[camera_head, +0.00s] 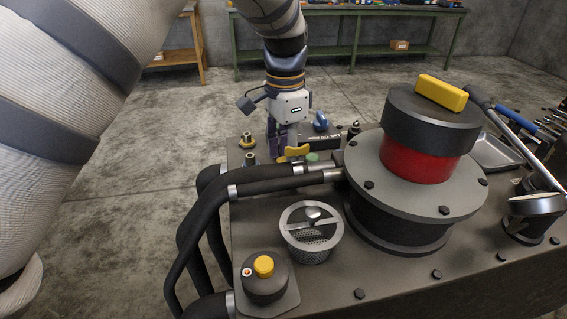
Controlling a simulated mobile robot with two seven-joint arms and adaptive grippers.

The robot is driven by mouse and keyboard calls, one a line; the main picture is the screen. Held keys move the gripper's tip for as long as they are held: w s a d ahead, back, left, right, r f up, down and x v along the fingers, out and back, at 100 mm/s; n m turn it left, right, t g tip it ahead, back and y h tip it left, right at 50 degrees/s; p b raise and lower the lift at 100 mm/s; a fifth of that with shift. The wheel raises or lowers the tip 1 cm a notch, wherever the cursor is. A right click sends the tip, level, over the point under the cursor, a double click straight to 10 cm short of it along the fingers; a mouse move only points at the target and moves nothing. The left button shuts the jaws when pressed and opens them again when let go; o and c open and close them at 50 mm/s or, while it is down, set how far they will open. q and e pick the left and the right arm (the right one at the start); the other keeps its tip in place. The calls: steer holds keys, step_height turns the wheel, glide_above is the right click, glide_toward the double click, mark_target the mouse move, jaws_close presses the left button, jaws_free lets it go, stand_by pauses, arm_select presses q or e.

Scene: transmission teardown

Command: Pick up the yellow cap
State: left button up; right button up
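A small yellow winged cap (294,152) is low at the back left of the transmission housing (330,275). My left gripper (283,154) points down at it, with its dark fingers right at the cap. A small gap shows between the fingers, but I cannot tell whether they grip the cap or only stand beside it. Other yellow parts are a round knob (263,265) on a black base at the front left and a yellow bar (441,92) on top of the large black and red cylinder (425,165). My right gripper is not in view.
Black hoses (255,187) run along the housing's left side. A mesh strainer cup (311,234) stands in front of the cap. A metal tray (492,152) and several tools lie at the right. Workbenches (345,50) stand behind across bare floor.

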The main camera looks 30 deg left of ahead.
arm_select(q)
steer(key=shift+f, duration=0.6)
steer(key=shift+a, duration=0.1)
steer(key=c, duration=0.5)
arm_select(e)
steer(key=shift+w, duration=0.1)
arm_select(q)
steer(key=shift+r, duration=0.1)
